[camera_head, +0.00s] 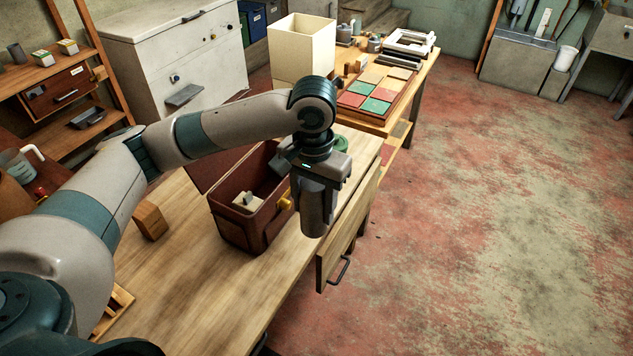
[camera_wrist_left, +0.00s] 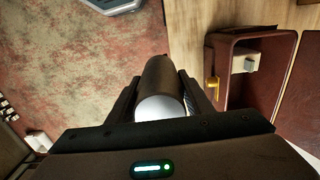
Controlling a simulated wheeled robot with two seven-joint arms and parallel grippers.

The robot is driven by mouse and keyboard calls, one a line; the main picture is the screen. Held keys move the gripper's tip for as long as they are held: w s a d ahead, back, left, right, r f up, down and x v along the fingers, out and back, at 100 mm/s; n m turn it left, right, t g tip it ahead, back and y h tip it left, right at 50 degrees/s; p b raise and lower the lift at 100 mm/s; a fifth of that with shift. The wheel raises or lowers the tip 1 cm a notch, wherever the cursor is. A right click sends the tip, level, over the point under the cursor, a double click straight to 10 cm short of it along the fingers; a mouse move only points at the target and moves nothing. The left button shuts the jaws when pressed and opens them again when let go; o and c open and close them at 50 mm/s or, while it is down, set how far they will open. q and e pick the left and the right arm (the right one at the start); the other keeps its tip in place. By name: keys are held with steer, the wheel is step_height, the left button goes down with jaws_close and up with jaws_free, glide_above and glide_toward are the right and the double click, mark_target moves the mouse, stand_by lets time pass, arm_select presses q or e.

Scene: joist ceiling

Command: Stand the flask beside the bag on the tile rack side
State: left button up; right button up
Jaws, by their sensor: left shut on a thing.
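The flask (camera_head: 313,218) is a grey metal cylinder. My left gripper (camera_head: 318,192) points down and is shut on it, holding it upright near the table's right edge. The flask also shows in the left wrist view (camera_wrist_left: 161,92) between the two fingers, with a pale round end towards the camera. The bag (camera_head: 237,228) is a dark red open case with a yellow clasp, just left of the flask; it shows at the right in the wrist view (camera_wrist_left: 221,75). The tile rack (camera_head: 399,113), with red, green and tan tiles, lies farther back. I cannot tell whether the flask touches anything.
The wooden table (camera_head: 205,295) is bare in front of the bag. A wooden block (camera_head: 150,221) stands left of it. A drawer front with a handle (camera_head: 340,271) is at the right edge. A green round thing (camera_head: 341,143) is partly hidden behind my gripper.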

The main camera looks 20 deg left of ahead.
mark_target(306, 229)
arm_select(q)
steer(key=shift+n, duration=0.4)
steer(key=s, duration=0.3)
steer(key=s+d+b, duration=0.1)
steer(key=s, duration=0.1)
steer(key=shift+s+f, duration=0.25)
steer(key=shift+s, duration=0.1)
